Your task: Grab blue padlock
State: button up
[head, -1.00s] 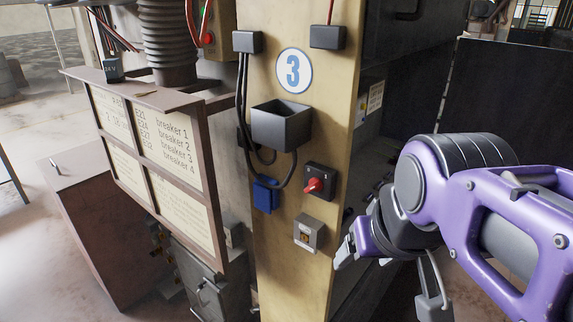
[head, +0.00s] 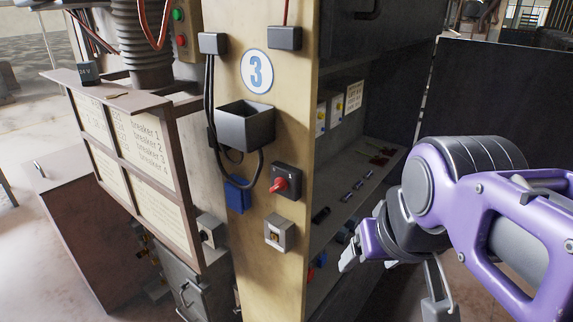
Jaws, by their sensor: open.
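I cannot clearly make out a blue padlock. Small blue items show inside the cabinet on the right, one blue item (head: 342,236) on the lower shelf and another blue item (head: 321,260) below it beside something red. They are too small to identify. My gripper (head: 393,283) is open and empty, in front of the cabinet opening at the lower right. It hides part of the lower shelf.
A tan column (head: 258,120) carries a dark open bin (head: 245,125), a blue box (head: 237,195) by the cables, a red switch (head: 280,185) and a grey button box (head: 279,232). A shelf (head: 345,205) holds several small items. A breaker board (head: 125,150) stands left.

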aim_at(321, 260)
jog(key=j+z, duration=0.4)
jog(key=j, duration=0.25)
jog(key=k, duration=0.65)
jog(key=k+l+u, duration=0.1)
jog(key=l+u, duration=0.3)
jog(key=l, duration=0.35)
jog(key=i+l+u, duration=0.1)
jog(key=i, duration=0.3)
jog(key=k+l, duration=0.1)
jog(key=k, duration=1)
